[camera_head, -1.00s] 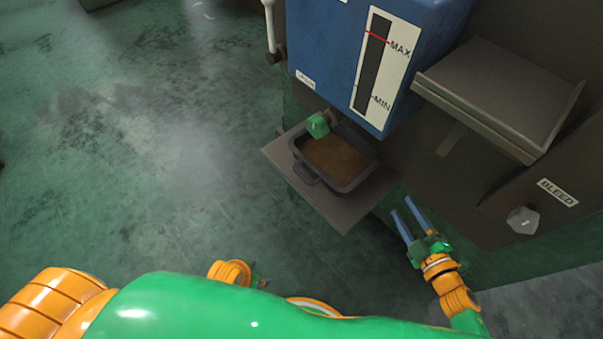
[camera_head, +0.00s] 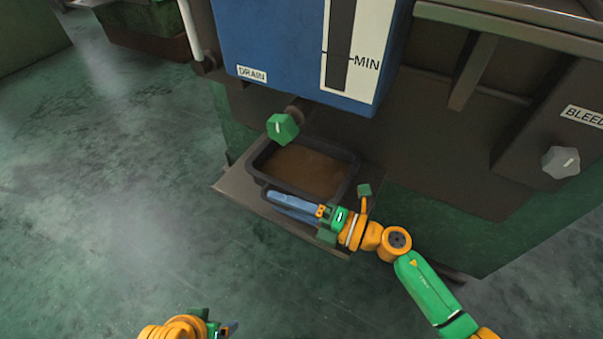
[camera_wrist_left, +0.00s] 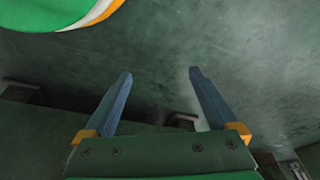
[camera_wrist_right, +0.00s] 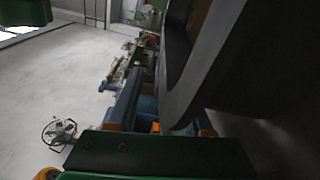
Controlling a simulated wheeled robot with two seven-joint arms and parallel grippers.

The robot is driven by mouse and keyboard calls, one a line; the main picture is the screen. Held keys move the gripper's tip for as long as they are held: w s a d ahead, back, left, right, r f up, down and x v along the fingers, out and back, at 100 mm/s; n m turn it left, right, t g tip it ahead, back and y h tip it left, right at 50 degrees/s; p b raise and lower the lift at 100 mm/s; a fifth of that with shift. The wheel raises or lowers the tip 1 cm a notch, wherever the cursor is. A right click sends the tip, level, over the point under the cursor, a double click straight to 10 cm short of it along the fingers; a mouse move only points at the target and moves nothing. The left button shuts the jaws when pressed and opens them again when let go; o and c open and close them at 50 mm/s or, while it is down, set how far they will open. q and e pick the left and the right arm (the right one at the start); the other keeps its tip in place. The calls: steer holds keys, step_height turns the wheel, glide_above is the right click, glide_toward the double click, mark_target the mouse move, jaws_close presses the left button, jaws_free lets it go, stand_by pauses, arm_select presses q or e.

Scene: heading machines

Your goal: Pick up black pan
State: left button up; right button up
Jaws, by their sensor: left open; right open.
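The black pan (camera_head: 256,170), a dark rectangular tray with brown liquid in it, sits on a brown ledge under the blue tank. My right gripper (camera_head: 271,201) lies along the pan's near side, its blue fingers pointing left. In the right wrist view the pan's dark wall (camera_wrist_right: 215,60) fills the right side, close to the fingers, and hides most of one finger. That gripper is open; I cannot tell whether it touches the pan. My left gripper (camera_head: 234,328) is at the bottom edge, away from the pan; its fingers (camera_wrist_left: 160,75) are apart and empty in the left wrist view.
A green drain valve (camera_head: 283,128) hangs just above the pan's back left. The blue tank (camera_head: 270,45) overhangs behind it. The brown ledge (camera_head: 232,187) is barely wider than the pan. A grey bleed knob (camera_head: 561,162) is at right. Open green floor lies left.

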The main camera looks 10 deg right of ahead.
steer(key=x, duration=0.2)
steer(key=shift+w+a, duration=0.2)
steer(key=shift+a, duration=0.1)
jaws_close()
stand_by(1.1)
